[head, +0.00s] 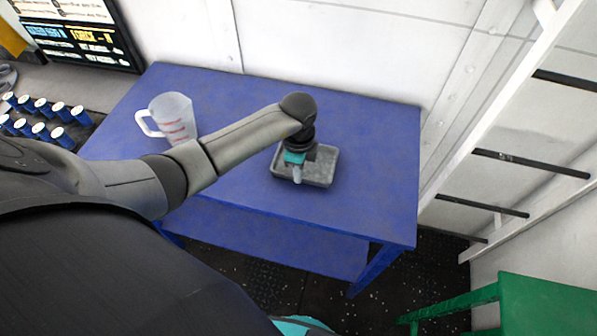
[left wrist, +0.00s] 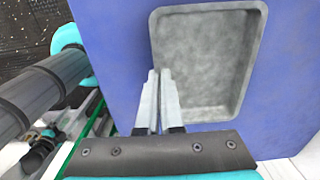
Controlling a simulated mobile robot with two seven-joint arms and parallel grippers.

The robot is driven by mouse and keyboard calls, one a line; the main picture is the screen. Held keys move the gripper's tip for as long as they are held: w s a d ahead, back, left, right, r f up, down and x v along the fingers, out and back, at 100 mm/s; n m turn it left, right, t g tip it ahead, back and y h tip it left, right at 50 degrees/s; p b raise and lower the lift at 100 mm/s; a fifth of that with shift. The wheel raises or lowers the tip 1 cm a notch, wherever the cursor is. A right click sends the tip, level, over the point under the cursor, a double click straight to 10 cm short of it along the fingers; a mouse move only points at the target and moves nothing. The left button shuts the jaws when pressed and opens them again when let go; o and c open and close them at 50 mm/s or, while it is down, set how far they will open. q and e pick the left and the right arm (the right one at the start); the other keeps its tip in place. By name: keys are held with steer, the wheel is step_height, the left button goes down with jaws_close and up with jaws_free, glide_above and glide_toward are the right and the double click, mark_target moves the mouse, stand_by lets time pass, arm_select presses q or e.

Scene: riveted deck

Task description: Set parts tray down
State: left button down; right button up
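In the left wrist view the tray (left wrist: 208,62) fills the upper middle, against the blue top. My left gripper (head: 296,176) is over the tray's near left side. In the left wrist view its fingers (left wrist: 159,75) are close together, one on each side of the tray's left wall, and look shut on it. Whether the tray's underside touches the table cannot be told. My right gripper is not in view.
A clear measuring jug (head: 174,116) with red marks stands on the table's left part. A white ladder-like frame (head: 500,115) and a green table (head: 545,305) are at right. The table's right end is clear.

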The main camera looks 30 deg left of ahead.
arm_select(q)
steer(key=c, duration=1.5)
jaws_free()
steer(key=shift+f, duration=0.15)
steer(key=o, duration=0.4)
steer(key=shift+r, duration=0.3)
step_height(320, 180, up, 12)
steer(key=shift+f+p, duration=0.1)
steer(key=shift+p, duration=0.7)
